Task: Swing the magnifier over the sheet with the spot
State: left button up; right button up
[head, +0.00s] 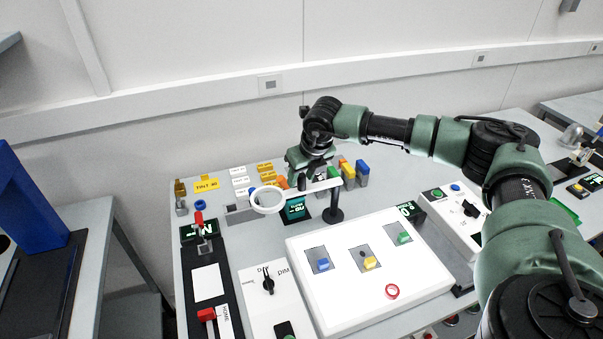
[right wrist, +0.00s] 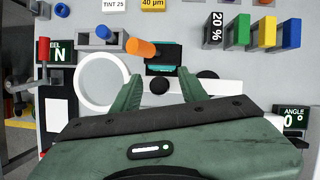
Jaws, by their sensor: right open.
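The magnifier is a white ring (head: 267,210) on a white bar that reaches from a dark post (head: 333,214), behind the light panel's left back edge. In the right wrist view its ring (right wrist: 76,82) lies left of my fingers. My right gripper (head: 302,183) is above the bar. In the right wrist view the gripper (right wrist: 162,85) is open, with a small black knob (right wrist: 160,86) between its fingers; I cannot tell whether they touch it. Three grey sheets with blue (head: 312,258), yellow (head: 361,253) and green (head: 391,231) tabs lie on the panel.
The white light panel (head: 340,300) fills the middle of the table, with a red ring (head: 392,291) on it. A dial box (head: 256,292) stands left of it, a button box (head: 458,214) right. Coloured blocks (head: 362,172) and a small display (head: 295,209) are near the magnifier.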

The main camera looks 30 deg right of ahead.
grip_shut()
jog(key=shift+r, duration=0.1)
dwell(1.3)
